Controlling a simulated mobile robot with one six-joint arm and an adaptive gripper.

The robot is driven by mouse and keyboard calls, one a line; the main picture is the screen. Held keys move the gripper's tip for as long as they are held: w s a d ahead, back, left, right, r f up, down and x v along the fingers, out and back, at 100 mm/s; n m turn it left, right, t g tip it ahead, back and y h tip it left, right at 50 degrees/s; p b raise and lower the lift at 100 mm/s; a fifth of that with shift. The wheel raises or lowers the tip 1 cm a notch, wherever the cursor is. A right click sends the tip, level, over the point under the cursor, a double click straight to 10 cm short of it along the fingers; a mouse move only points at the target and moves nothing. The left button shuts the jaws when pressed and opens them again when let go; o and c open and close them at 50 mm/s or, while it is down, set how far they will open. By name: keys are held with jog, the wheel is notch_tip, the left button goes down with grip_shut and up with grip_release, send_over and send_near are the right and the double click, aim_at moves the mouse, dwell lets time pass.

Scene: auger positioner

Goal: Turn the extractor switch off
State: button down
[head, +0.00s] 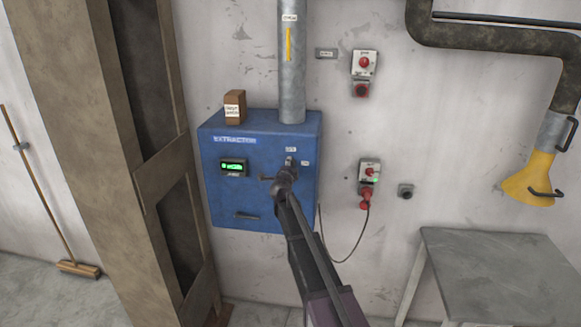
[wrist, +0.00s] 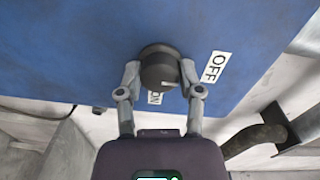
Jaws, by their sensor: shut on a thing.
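The extractor is a blue box (head: 215,190) on the wall, labelled EXTRACTOR. Its switch is a dark round knob (wrist: 158,68), which also shows small in the head view (head: 290,160). My gripper (wrist: 160,78) is shut on the knob, one finger on each side. In the head view my gripper (head: 286,177) reaches the box's front from below. An OFF label (wrist: 215,67) is beside the knob, to the right in the wrist view. An ON label (wrist: 154,98) is just below the knob, partly hidden. I cannot tell which label the knob points at.
A green-lit display (head: 233,167) is left of the knob on the box. A small brown box (head: 234,107) stands on top, beside a grey pipe (head: 292,70). A red-button control (head: 369,172) with a cable is to the right. A grey table (head: 490,260) stands at lower right.

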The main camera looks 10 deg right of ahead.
jog(key=shift+c, duration=1.3)
grip_release()
jog(key=shift+w, duration=0.1)
jog(key=s+a+f+n+g+y+b, duration=0.3)
jog(key=s+a+f+n+y, duration=0.3)
jog(key=s+n, duration=0.25)
jog(key=s+a+f+n+g+y+b, duration=0.35)
jog(key=s+f+n+y, duration=0.25)
jog(key=s+f+n, duration=0.3)
jog(key=s+d+f+g+h+b, duration=0.1)
jog(key=s+d+f+g+h, duration=0.1)
jog(key=s+f, duration=0.3)
jog(key=s+d+f+n+g+h+b, duration=0.1)
jog(key=s+d+f+g, duration=0.3)
jog(key=s, duration=0.9)
jog(key=s+d+f+n+g+h+b, duration=0.1)
jog(key=s+d+f+g+h+b, duration=0.2)
jog(key=s, duration=0.6)
jog(key=shift+s+d+f+g+h, duration=0.35)
jog(key=shift+d+f+g, duration=0.25)
jog(key=shift+f, duration=0.75)
